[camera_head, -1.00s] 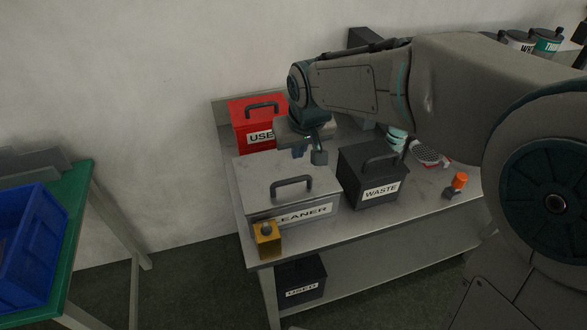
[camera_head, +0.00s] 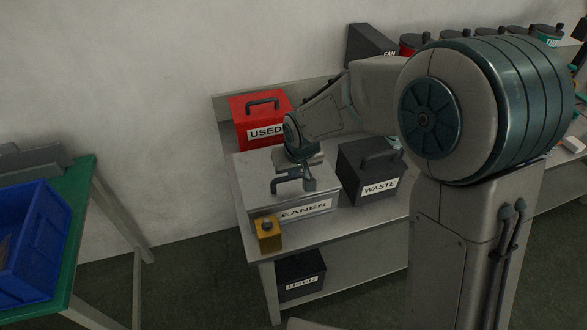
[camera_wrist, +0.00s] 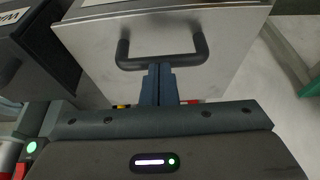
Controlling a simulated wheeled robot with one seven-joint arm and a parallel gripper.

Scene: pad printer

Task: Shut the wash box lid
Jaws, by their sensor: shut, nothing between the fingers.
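The wash box appears to be the grey metal box (camera_head: 240,192) with the partly covered label ending "EANER". Its flat lid (camera_head: 252,172) looks down on the box in the head view. The lid also fills the upper wrist view (camera_wrist: 190,75), with its dark bar handle (camera_wrist: 205,50) across it. My gripper (camera_head: 297,188) is low over the lid, beside the handle. In the wrist view my gripper's fingers (camera_wrist: 158,72) are together and empty, with tips at the middle of the handle bar. I cannot tell whether they touch it. The gripper partly hides the handle in the head view.
A red box (camera_head: 252,114) labelled "USED" stands behind, and a dark "WASTE" box (camera_head: 370,190) stands close on the right. A small yellow block (camera_head: 268,236) sits at the front left corner. A black box (camera_head: 300,270) is on the lower shelf. A blue bin (camera_head: 40,235) is far left.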

